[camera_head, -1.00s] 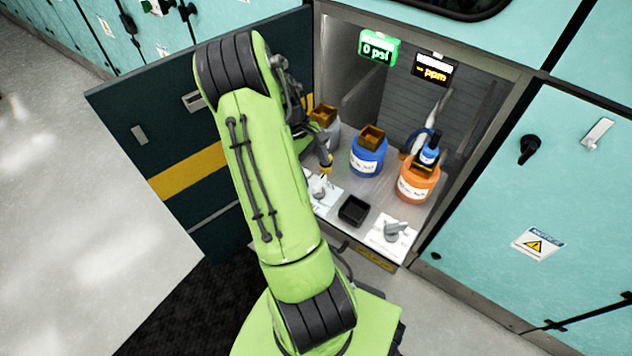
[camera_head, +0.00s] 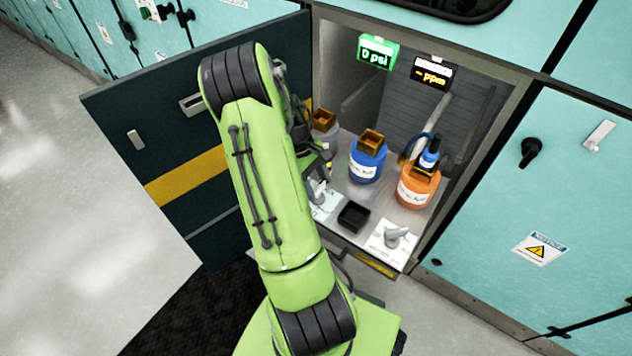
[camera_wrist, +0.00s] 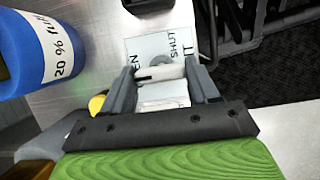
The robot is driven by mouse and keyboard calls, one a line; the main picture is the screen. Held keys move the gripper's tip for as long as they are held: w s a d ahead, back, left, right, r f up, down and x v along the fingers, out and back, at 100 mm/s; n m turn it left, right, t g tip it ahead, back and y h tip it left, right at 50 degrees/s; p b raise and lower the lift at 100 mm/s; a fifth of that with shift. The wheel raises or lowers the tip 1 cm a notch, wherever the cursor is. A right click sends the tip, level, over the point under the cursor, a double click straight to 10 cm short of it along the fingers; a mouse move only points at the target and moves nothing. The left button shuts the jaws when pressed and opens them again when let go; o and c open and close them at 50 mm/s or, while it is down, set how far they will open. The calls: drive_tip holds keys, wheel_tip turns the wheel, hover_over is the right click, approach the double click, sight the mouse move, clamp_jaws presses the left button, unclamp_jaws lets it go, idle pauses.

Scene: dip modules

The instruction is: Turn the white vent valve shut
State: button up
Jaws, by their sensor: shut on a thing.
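The white vent valve (camera_wrist: 160,72) stands on a pale label plate (camera_wrist: 150,45) in the wrist view. The plate carries printing that reads SHUT at its right and ends in EN at its left. My gripper (camera_wrist: 163,76) is shut on the valve's white handle, with one dark finger on each side. In the head view, this plate (camera_head: 324,208) lies at the left front of the cabinet floor. My arm and gripper partly cover the valve there.
A black square tray (camera_head: 353,216) and a grey valve (camera_head: 394,235) on a white plate lie to the right. Behind stand a blue jar (camera_head: 367,163), an orange jar (camera_head: 418,188) and a grey jar (camera_head: 325,135).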

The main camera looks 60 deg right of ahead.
drive_tip(key=m+y, duration=0.1)
drive_tip(key=m, duration=0.1)
drive_tip(key=m+y+p, duration=0.1)
drive_tip(key=m, duration=0.1)
drive_tip(key=shift+d+r+m+t, duration=0.1)
drive_tip(key=shift+d+m+t, duration=0.05)
drive_tip(key=shift+m+t, duration=0.15)
drive_tip(key=m+t+y+p, duration=0.1)
drive_tip(key=m, duration=0.3)
drive_tip(key=shift+s+m+p, duration=0.15)
drive_tip(key=shift+m+p, duration=0.15)
drive_tip(key=m+t, duration=0.1)
drive_tip(key=m, duration=0.1)
drive_tip(key=m+p, duration=0.1)
drive_tip(key=m, duration=0.1)
drive_tip(key=shift+s+d+m+t+y, duration=0.1)
drive_tip(key=shift+m+t+y, duration=0.2)
drive_tip(key=shift+t+y, duration=0.1)
drive_tip(key=shift+m+t+p, duration=0.8)
drive_tip(key=shift+m+p, duration=0.25)
drive_tip(key=shift+m, duration=1.05)
drive_tip(key=o, duration=1.1)
drive_tip(key=shift+c, duration=0.2)
drive_tip(key=shift+s, duration=0.1)
